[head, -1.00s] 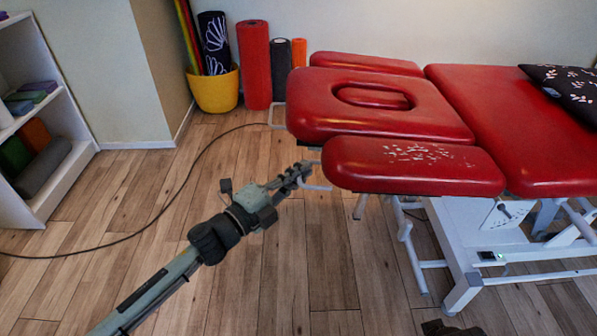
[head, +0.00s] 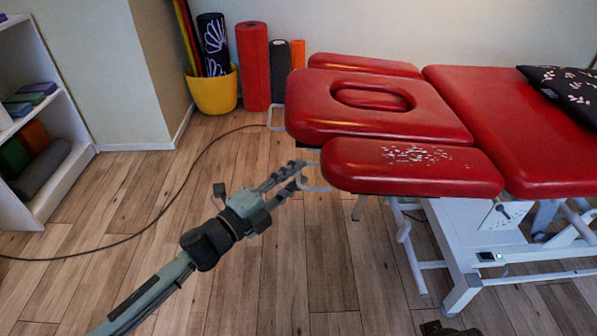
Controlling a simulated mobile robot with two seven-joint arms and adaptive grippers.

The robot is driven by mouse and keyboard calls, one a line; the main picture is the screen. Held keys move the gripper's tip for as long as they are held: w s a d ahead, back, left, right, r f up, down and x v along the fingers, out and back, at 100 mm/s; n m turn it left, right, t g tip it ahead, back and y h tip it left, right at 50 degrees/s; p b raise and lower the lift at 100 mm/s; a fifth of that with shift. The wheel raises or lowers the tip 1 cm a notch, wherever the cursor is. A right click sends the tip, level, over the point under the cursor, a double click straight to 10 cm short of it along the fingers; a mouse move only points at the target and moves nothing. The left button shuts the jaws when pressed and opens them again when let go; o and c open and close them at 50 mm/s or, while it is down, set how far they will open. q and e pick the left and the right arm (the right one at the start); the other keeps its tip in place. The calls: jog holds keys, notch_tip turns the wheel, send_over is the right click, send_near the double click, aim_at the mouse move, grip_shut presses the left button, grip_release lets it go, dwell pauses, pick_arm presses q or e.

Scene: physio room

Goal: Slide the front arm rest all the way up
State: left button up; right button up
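The front arm rest (head: 412,167) is the red padded piece nearest me on the treatment table, with pale worn patches on its top. A light metal loop handle (head: 316,189) sticks out from under its left end. My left gripper (head: 300,174) is at this handle, its two fingers spread apart with a gap between them. The fingertips are beside or around the handle; I cannot tell if they touch it. The arm rest's supports underneath are mostly hidden.
The red face cushion (head: 310,112) with its oval opening lies behind the arm rest, and the far arm rest (head: 364,65) behind that. The white table frame (head: 461,232) stands to the right. A black cable (head: 186,183) crosses the wooden floor, which is otherwise open at left.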

pick_arm(q)
jog(key=v, duration=1)
jog(key=shift+s+a, duration=0.15)
jog(key=shift+s, duration=0.1)
jog(key=a+f+n+y, duration=1.3)
jog(key=a+n, duration=0.2)
jog(key=n, duration=0.2)
jog(key=s+a+f+n+g, duration=0.2)
jog(key=s+f+g, duration=0.3)
jog(key=s, duration=0.5)
jog(key=s+a+f+n+g+y, duration=0.1)
jog(key=s+a+f+n+g, duration=0.2)
jog(key=s+f+n+g, duration=0.2)
jog(key=s+f, duration=0.2)
jog(key=s, duration=0.2)
jog(key=shift+s+f+n+y, duration=0.25)
jog(key=shift+s+n+y, duration=0.05)
jog(key=shift+s, duration=0.05)
